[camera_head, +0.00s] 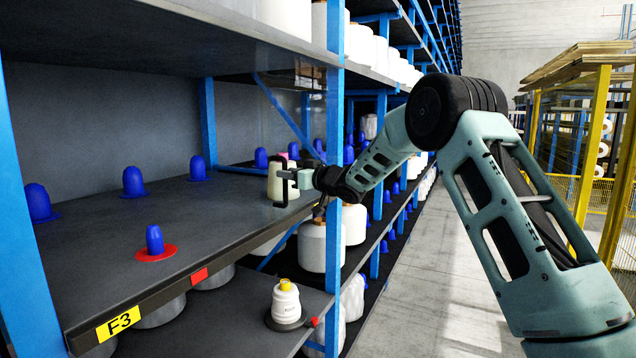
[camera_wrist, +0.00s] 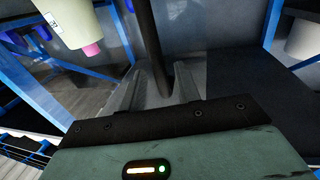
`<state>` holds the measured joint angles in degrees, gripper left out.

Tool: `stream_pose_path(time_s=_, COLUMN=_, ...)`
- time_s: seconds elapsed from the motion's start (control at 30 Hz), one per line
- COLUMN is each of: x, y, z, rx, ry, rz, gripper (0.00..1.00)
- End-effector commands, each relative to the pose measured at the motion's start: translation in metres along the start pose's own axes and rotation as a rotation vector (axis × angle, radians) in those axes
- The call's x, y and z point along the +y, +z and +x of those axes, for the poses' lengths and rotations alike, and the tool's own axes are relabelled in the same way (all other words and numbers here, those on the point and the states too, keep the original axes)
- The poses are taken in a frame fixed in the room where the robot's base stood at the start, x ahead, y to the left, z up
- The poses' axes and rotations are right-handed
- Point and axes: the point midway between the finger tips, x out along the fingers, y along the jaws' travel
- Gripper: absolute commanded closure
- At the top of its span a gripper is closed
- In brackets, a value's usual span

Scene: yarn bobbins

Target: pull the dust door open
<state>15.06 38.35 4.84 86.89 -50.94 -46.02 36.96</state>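A dark upright bar, which looks like the dust door's handle (camera_head: 284,194), stands at the front of the shelf bay in the head view. A clear pane, faintly glossy under the upper shelf, seems to be the door; its outline is hard to make out. My gripper (camera_head: 290,178) is at the bar. In the wrist view the dark bar (camera_wrist: 149,40) runs down between the two grey fingers of my gripper (camera_wrist: 160,85). I cannot tell whether the fingers press on it or stand apart from it.
A pale yarn bobbin with a pink tip (camera_wrist: 75,20) is close by on the left in the wrist view. A blue rack post (camera_head: 334,130) stands just right of my gripper. The lower shelf holds a white bobbin (camera_head: 286,303). The aisle floor (camera_head: 410,290) is clear.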

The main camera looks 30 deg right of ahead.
Motion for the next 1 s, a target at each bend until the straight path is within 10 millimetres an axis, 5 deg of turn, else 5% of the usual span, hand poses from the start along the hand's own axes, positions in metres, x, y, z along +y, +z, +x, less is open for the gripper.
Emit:
stream_pose_path(time_s=0.6, x=0.001, y=0.003, z=-0.134, rx=0.001, ry=0.001, rz=-0.002, gripper=0.67)
stream_pose_path(time_s=1.0, x=0.000, y=0.001, z=-0.153, rx=0.000, ry=-0.001, rz=0.000, gripper=0.67)
